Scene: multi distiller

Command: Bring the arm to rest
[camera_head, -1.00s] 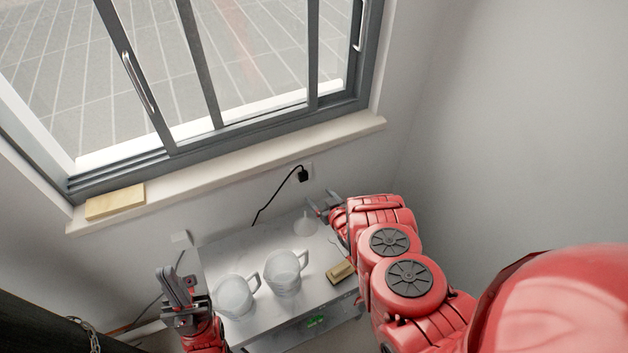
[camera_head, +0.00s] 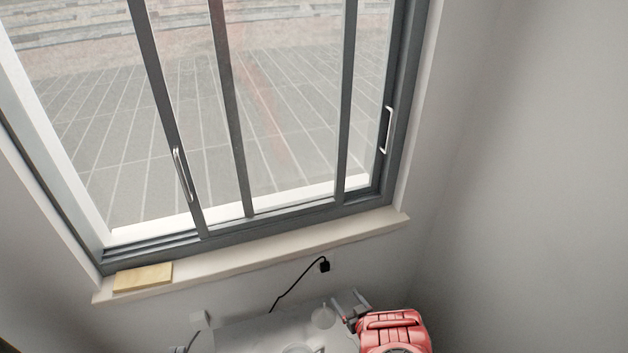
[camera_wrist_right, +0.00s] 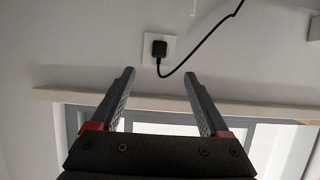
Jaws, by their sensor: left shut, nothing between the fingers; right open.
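My right gripper (camera_head: 350,305) is near the bottom of the head view, at the far right edge of the table, with my red right forearm below it. In the right wrist view its two fingers (camera_wrist_right: 160,80) stand apart with nothing between them, facing the wall.
The white table (camera_head: 250,332) shows only its far part, with a clear funnel-like piece (camera_head: 323,317) and a glass rim (camera_head: 298,349). A black plug (camera_head: 324,265) with cord is in the wall. A wooden block (camera_head: 143,277) lies on the window sill (camera_head: 270,254).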

